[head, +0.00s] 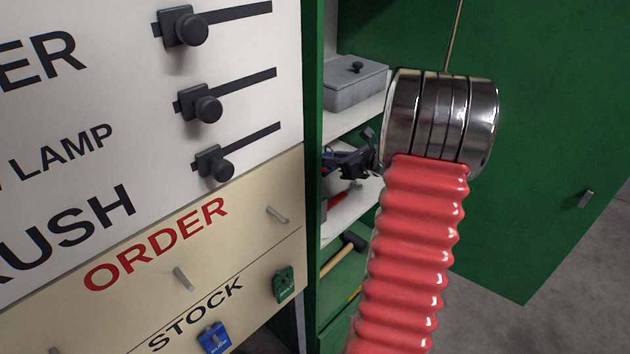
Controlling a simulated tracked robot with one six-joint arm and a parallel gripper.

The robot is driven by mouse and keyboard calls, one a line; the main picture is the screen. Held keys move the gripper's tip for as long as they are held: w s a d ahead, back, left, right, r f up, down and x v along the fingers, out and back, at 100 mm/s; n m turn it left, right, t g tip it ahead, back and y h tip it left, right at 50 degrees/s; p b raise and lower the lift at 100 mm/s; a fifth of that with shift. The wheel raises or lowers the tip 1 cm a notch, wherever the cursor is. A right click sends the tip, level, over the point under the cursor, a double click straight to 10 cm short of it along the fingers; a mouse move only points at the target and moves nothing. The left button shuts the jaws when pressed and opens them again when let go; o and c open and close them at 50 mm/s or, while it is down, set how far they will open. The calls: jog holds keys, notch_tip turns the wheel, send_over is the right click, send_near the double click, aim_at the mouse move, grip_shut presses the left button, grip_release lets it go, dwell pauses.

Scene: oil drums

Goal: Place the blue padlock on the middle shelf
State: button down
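A blue padlock (214,338) hangs at the lower edge of the head view, below the word STOCK on the cream board. The middle shelf (345,224) is a pale board inside the green cabinet, partly hidden by my red arm. My gripper (352,164) is a small dark shape left of my metal wrist, in front of the middle shelf's space. Its fingers are small and partly hidden, so its opening is unclear. Dark bluish and red items (338,198) lie on or over this shelf, too small to name surely.
A green padlock (285,285) hangs right of the blue one. A grey metal box (355,84) stands on the upper shelf. A hammer (343,255) lies on the lower shelf. The green cabinet door (545,150) stands open at right. Black knobs (208,104) project from the white board.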

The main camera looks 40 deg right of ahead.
jog(key=shift+w+a, duration=0.15)
jog(key=shift+w, duration=0.1)
jog(key=shift+f, duration=0.15)
send_over(326, 193)
jog(key=shift+w+f, duration=0.1)
jog(key=shift+f, duration=2.9)
jog(key=shift+f, duration=1.85)
jog(key=c, duration=1.6)
grip_release()
jog(key=shift+f, duration=0.1)
jog(key=shift+c, duration=0.2)
